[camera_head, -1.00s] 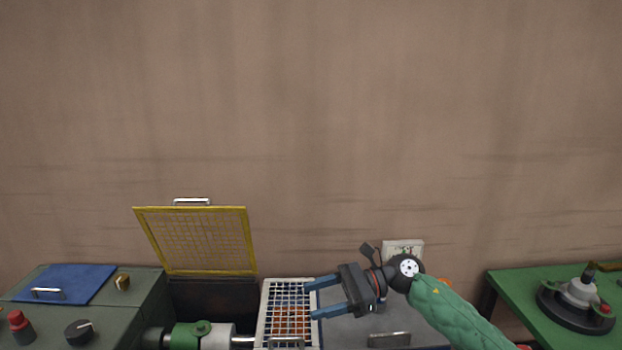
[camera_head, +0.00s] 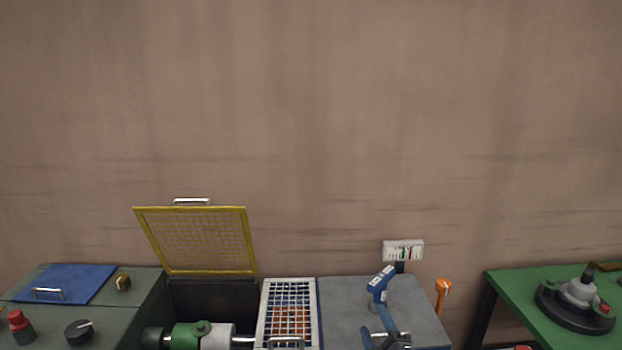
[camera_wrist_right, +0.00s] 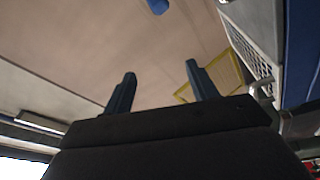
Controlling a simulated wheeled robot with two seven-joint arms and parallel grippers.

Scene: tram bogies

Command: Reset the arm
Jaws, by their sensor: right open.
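My right gripper (camera_head: 373,319) is low in the head view, at the front of the grey worktop (camera_head: 345,300). Its two blue-grey fingers point up and stand apart with nothing between them. The wrist view shows the same open fingers (camera_wrist_right: 160,70). A blue handheld-looking object (camera_head: 380,284) stands just beyond the fingertips in the head view; I cannot tell how it is supported. My right arm is mostly out of the picture below. My left gripper is not in view.
A white grid cover (camera_head: 290,312) lies left of the worktop. A yellow mesh lid (camera_head: 200,240) stands raised behind. A green and white cylinder (camera_head: 200,336) lies below it. An orange-topped post (camera_head: 442,288) and a green table (camera_head: 535,282) are to the right.

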